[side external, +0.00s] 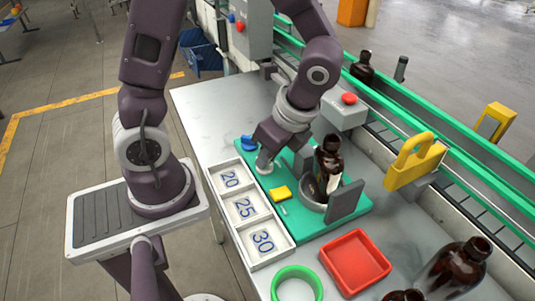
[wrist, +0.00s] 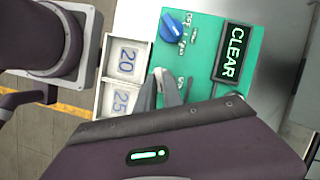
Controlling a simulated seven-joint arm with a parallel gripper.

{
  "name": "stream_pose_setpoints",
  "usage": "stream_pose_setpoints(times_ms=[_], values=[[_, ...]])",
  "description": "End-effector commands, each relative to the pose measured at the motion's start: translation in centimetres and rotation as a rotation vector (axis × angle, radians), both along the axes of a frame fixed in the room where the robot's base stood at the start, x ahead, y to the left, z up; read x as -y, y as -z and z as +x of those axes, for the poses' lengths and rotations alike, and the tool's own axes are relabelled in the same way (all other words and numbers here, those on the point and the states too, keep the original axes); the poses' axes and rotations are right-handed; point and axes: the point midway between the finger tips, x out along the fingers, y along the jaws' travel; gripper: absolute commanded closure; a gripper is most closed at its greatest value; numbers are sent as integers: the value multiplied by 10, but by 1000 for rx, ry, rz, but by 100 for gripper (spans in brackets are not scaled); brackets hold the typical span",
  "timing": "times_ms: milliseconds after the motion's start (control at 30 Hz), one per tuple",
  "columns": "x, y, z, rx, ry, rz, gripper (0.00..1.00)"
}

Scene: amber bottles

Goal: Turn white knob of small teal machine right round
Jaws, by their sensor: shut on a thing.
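The small teal machine (side external: 293,226) sits on the grey table below my gripper; its teal face also shows in the wrist view (wrist: 203,60). Its white knob (side external: 264,168) is at the left edge, mostly covered by my fingers. My gripper (side external: 266,155) points down and is shut on the white knob. In the wrist view my fingertips (wrist: 164,80) hide most of the knob and its markings. A blue knob (wrist: 173,25) stands beside it, apart from my fingers.
A brown bottle (side external: 329,160) stands upright in a round holder on the machine, near a yellow button (side external: 280,192). A tray marked 20, 25, 30 (side external: 275,255) lies alongside. A red tray (side external: 355,262), green ring (side external: 297,271) and grey box with red button (side external: 346,113) are nearby.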

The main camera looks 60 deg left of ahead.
Motion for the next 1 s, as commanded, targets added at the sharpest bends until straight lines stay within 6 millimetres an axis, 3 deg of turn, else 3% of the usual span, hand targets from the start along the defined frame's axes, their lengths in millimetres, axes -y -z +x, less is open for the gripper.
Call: stream_pose_setpoints(times_ms=[67, 100, 200, 533, 800, 1000], values=[[0, 0, 1, 1, 4, -2, 100], [0, 0, 1, 2, 3, -1, 87], [0, 0, 1, 2, 3, -1, 68], [1, -3, 1, 2, 1, 0, 67], [19, -50, 10, 5, 1, -1, 67], [25, -66, 11, 1, 1, -2, 67]])
